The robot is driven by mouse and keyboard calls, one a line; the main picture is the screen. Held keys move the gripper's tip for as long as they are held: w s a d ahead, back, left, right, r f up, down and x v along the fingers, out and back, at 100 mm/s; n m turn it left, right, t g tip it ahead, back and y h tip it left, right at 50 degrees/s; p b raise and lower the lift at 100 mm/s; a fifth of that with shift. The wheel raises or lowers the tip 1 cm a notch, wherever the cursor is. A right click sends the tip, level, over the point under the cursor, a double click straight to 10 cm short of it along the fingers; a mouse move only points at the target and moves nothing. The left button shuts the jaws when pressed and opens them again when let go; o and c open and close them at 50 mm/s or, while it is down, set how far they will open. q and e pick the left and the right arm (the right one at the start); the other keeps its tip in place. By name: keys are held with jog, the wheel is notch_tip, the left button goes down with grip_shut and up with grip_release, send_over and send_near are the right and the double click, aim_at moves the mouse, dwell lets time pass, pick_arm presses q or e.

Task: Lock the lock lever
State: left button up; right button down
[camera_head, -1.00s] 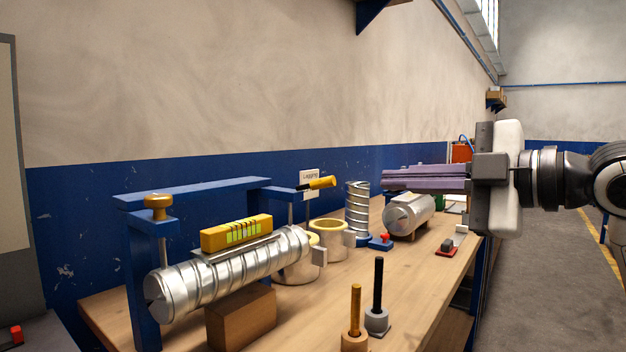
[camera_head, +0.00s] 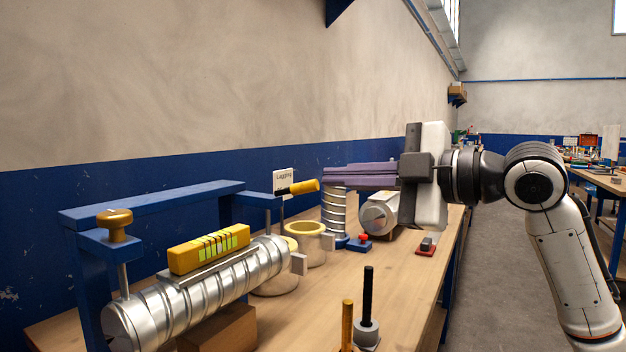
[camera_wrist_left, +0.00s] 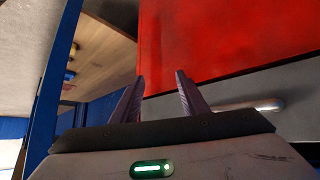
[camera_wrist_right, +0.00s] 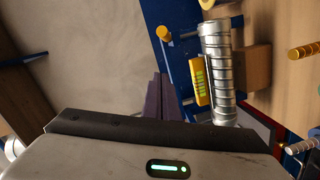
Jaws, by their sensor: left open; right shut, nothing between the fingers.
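The lever, a yellow grip with a black section (camera_head: 305,187), sticks out near the right end of the blue clamp frame (camera_head: 150,202), over the bench. My right gripper (camera_head: 328,175) is shut and empty, its purple fingers pointing left. Their tips appear close to the end of the yellow grip; I cannot tell whether they touch. In the right wrist view the shut fingers (camera_wrist_right: 156,100) show beside the blue frame, and I cannot make out the lever. My left gripper (camera_wrist_left: 160,76) is open and empty in its wrist view, outside the head view.
A spiral metal duct (camera_head: 150,308) lies under the frame with a yellow level (camera_head: 208,248) on it. Yellow-rimmed cups, an upright coil (camera_head: 334,210) and two pegs (camera_head: 367,305) stand on the bench. A red surface (camera_wrist_left: 225,40) is before my left gripper.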

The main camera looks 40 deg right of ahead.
aim_at(305, 187)
jog(key=w+d+f+p, duration=0.1)
jog(key=w+f+p, duration=0.1)
jog(key=w, duration=0.6)
jog(key=shift+w+f, duration=0.2)
jog(key=shift+w, duration=0.2)
